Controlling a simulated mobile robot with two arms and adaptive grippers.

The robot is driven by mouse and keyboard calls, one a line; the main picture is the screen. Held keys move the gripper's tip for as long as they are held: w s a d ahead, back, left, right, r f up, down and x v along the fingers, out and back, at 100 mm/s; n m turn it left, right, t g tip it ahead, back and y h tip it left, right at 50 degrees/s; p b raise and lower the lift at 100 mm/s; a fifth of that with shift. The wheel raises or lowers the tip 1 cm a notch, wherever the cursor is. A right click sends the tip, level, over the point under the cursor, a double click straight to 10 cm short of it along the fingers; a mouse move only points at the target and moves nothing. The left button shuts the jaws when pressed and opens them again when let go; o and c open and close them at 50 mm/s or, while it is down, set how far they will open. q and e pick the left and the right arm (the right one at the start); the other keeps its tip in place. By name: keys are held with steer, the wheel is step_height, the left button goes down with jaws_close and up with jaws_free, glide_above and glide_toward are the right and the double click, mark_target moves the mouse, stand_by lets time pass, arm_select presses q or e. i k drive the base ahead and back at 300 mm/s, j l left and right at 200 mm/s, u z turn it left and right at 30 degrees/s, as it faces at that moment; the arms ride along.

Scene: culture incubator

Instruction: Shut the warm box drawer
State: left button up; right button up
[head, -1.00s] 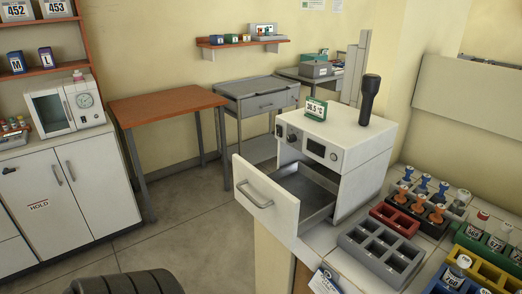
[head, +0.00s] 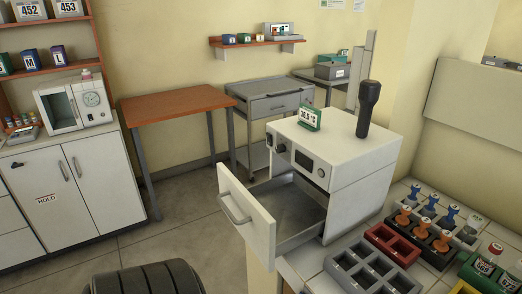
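The warm box (head: 365,170) is a white cabinet on the counter at centre right. A green-framed display reading about 36.5 °C stands on its top. Its drawer (head: 249,219) is pulled well out toward the lower left. The drawer has a white front with a grey bar handle (head: 233,208) and a grey tray inside that looks empty. Neither of my grippers shows in the head view, so nothing of mine is seen touching the drawer.
A dark handheld device (head: 368,108) stands upright on the warm box. A grey rack (head: 372,271), a dark red rack (head: 388,241) and stoppered bottles crowd the counter on the right. An orange-topped table (head: 177,104) and a grey cart (head: 266,105) stand behind. Open floor lies left of the drawer.

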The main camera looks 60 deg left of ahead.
mark_target(275, 216)
steer(key=u, duration=2)
steer(key=l, duration=0.1)
